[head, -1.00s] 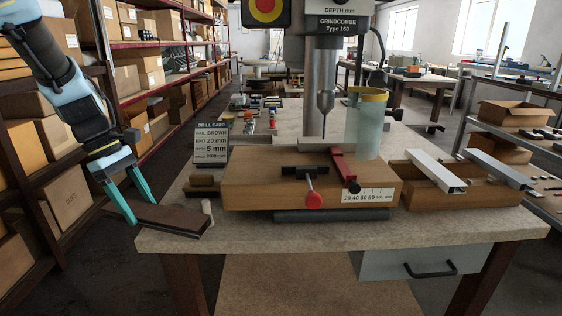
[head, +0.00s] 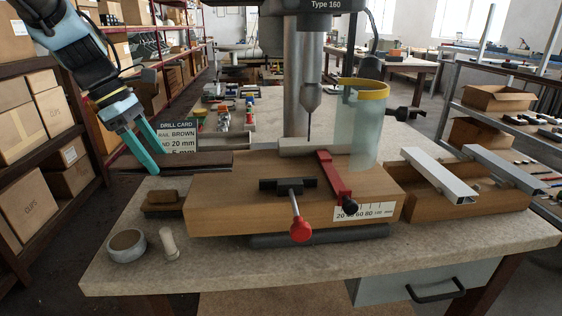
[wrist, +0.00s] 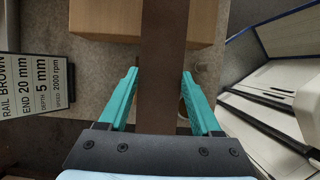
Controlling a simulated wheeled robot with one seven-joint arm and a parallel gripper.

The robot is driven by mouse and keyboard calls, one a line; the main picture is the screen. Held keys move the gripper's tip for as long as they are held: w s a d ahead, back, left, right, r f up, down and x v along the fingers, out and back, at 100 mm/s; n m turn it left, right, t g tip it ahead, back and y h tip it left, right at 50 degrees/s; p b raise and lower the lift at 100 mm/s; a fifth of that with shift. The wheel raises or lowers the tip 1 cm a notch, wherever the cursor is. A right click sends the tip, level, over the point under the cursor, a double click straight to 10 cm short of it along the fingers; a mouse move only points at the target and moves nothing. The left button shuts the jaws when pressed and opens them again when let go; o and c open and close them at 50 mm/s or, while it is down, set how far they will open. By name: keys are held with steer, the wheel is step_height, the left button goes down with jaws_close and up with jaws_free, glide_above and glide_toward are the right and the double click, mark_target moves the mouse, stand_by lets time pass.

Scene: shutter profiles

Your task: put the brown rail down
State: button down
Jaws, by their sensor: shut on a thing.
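The brown rail (head: 190,161) is a long dark strip, held roughly level above the left part of the bench. My gripper (head: 150,157) is shut on it near its left part. In the wrist view the rail (wrist: 163,60) runs between the two teal fingers (wrist: 160,75) and its far part passes over the light wooden block (wrist: 190,28). In the head view its right end is by the back left corner of the wooden block (head: 240,205) under the drill. I cannot tell whether it touches the block.
The drill card (head: 177,137) stands behind the rail. A red clamp (head: 333,180) and drill bit (head: 309,122) stand over the block. The front bench edge is clear.

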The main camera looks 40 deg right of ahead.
steer(key=shift+w+d, duration=0.2)
steer(key=shift+d+r, duration=0.1)
steer(key=shift+d, duration=0.2)
steer(key=p, duration=0.4)
glide_toward(252, 177)
steer(key=shift+x, duration=1.1)
steer(key=p+x, duration=0.1)
steer(key=x, duration=0.1)
steer(key=shift+s+d+f+p, duration=0.25)
steer(key=shift+s+f+p, duration=0.05)
steer(key=shift+f, duration=0.55)
steer(key=shift+c, duration=0.4)
jaws_free()
steer(key=shift+f, duration=0.1)
